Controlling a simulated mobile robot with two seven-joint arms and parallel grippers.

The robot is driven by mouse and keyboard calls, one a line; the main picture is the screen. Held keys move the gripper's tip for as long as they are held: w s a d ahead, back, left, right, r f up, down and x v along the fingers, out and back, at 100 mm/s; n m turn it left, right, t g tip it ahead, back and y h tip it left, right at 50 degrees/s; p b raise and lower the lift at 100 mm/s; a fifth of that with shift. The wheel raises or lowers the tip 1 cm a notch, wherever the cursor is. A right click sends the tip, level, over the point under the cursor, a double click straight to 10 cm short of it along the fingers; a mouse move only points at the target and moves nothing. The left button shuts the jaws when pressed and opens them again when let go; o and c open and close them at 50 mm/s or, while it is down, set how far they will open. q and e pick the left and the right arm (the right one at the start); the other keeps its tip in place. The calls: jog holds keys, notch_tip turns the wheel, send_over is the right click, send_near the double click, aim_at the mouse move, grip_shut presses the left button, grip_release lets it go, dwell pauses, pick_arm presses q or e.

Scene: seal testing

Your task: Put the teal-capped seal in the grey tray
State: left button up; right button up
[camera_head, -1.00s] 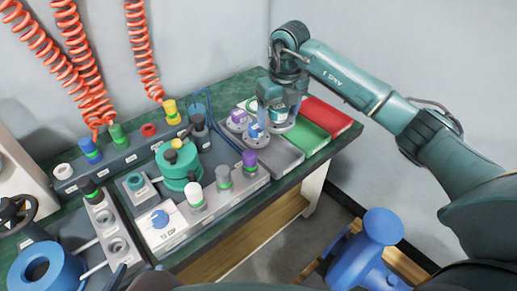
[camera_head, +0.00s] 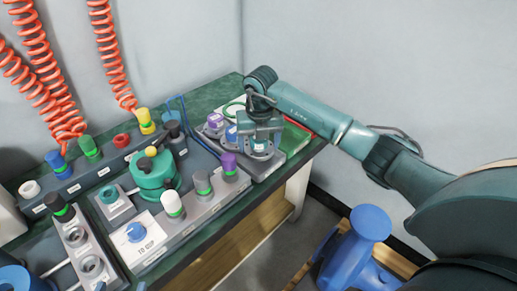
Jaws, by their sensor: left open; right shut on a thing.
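My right gripper (camera_head: 260,140) is shut on what looks like the teal-capped seal (camera_head: 260,148). The fingers hide most of it. It is at the right end of the bench, over or near the grey tray (camera_head: 268,170); I cannot tell whether the seal touches the tray. The grey tray lies left of the green tray (camera_head: 297,140). My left gripper (camera_head: 120,287) shows only as fingertips at the bottom edge, apart and empty.
A purple-topped seal (camera_head: 215,120) and a blue-topped one sit just left of my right gripper. A purple-capped post (camera_head: 229,164) stands close in front. A rail of coloured caps (camera_head: 103,170) and a round teal pot (camera_head: 155,172) fill the middle bench. A blue flanged pipe (camera_head: 365,235) stands on the floor.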

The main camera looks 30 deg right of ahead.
jog(key=shift+f, duration=0.95)
pick_arm(q)
jog(key=shift+w, duration=0.1)
pick_arm(e)
jog(key=shift+r, duration=0.1)
jog(key=o, duration=1)
jog(key=shift+f, duration=0.2)
jog(key=r, duration=0.4)
jog(key=s+r+p, duration=0.1)
jog(key=r, duration=0.3)
jog(key=r+p, duration=0.1)
jog(key=r, duration=0.2)
jog(key=shift+s+a+r, duration=0.15)
jog(key=shift+a+r, duration=0.05)
jog(key=shift+r, duration=0.45)
pick_arm(q)
jog(key=shift+s+a+r+n, duration=0.3)
jog(key=shift+s+r+n, duration=0.1)
jog(key=shift+r, duration=0.3)
jog(key=shift+s, duration=0.1)
